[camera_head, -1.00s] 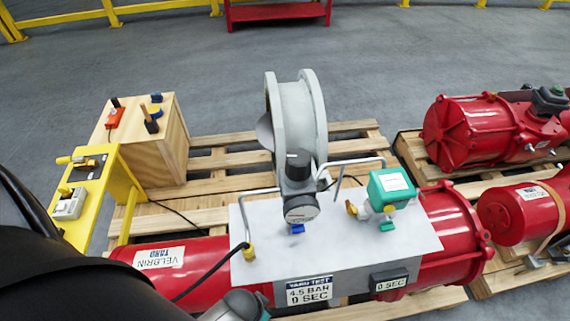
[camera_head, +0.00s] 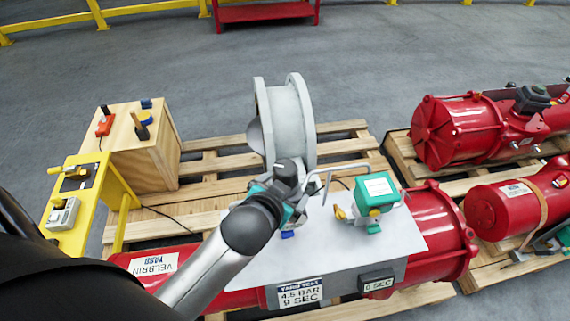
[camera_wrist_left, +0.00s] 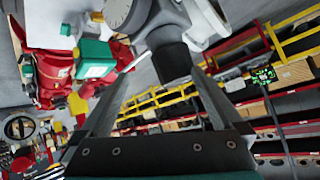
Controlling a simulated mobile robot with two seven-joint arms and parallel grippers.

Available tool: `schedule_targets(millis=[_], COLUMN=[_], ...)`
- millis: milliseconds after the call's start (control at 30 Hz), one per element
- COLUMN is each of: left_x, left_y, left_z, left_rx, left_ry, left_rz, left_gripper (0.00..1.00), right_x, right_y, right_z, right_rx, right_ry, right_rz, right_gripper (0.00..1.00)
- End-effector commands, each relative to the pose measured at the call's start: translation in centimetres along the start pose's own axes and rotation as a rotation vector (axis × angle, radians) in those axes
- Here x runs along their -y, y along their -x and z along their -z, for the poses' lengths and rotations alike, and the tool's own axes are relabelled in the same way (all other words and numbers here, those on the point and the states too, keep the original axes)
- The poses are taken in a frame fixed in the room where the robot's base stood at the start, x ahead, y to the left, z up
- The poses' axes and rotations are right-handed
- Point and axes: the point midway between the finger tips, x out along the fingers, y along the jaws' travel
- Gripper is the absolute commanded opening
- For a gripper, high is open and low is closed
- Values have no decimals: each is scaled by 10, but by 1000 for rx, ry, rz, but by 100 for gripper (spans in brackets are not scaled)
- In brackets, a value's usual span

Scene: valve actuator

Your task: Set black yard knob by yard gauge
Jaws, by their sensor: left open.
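The black yard knob (camera_wrist_left: 172,58) sits on a grey regulator body and shows in the wrist view between the two fingers of my left gripper (camera_wrist_left: 160,75). The fingers are apart; I cannot tell whether they touch it. In the head view my left gripper (camera_head: 288,188) covers most of the knob and the gauge. The yard gauge (camera_wrist_left: 121,10), a round pale dial, shows at the top of the wrist view, and its reading is not legible. A sign (camera_head: 300,294) on the front of the bench reads 4.5 BAR, 9 SEC. My right gripper is not in view.
A grey ring-shaped valve (camera_head: 290,120) stands behind the knob. A teal box (camera_head: 375,190) and bent grey pipes are close on the right. A wooden box (camera_head: 150,160) and a yellow stand (camera_head: 70,220) are at the left. Red actuators (camera_head: 480,130) lie at the right.

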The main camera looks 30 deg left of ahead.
Motion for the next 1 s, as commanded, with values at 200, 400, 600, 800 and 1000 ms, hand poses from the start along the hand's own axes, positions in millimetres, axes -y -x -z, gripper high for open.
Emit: schedule_targets(millis=[200, 400, 600, 800, 1000], left_x=[8, -19, -72, -128, -157], left_y=[16, 68, 123, 152, 141], left_z=[154, 253, 297, 287, 242], left_rx=[-553, -1009, -1372, -1583, -1572], left_ry=[-121, -310, -596, -979, -1426], left_rz=[57, 13, -131, -358, -632], left_gripper=[100, 100, 100, 100, 100], right_x=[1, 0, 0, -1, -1], right_y=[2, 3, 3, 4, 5], right_z=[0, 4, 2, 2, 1], right_rx=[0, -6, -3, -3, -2], right_ry=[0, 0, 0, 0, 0], right_rz=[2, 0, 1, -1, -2], right_gripper=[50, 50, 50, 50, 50])
